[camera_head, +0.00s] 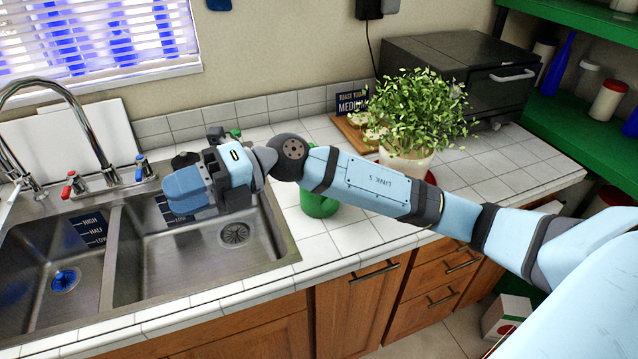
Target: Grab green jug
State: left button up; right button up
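A green jug (318,206) stands on the white tiled counter just right of the sink. My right forearm passes in front of it and hides its upper part. My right gripper (186,190) points left over the right sink basin, to the left of the jug and apart from it. I see the gripper from the side, so its finger gap cannot be made out. No object shows clearly in it. My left gripper is not in view.
A double steel sink (112,262) with a faucet (62,95) is at left. A potted plant (408,165) and a dark toaster oven (455,75) stand behind my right arm. Green shelves (560,135) are at right. Clear counter lies in front of the plant's right side.

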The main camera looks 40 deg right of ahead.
jog(key=w+d+f+n+g+h, duration=0.1)
jog(key=w+d+f+n+h, duration=0.3)
jog(key=d+h, duration=0.7)
jog(key=w+d+r+m+h, duration=0.15)
jog(key=d+h, duration=0.25)
jog(key=d, duration=0.4)
jog(key=w+d+r+m+h, duration=0.1)
jog(key=w+d+m+h, duration=0.15)
jog(key=d, duration=0.45)
notch_tip(320, 180, down, 13)
jog(key=w+n+p, duration=0.1)
jog(key=shift+d+h, duration=0.15)
jog(key=shift+h, duration=0.3)
grip_shut()
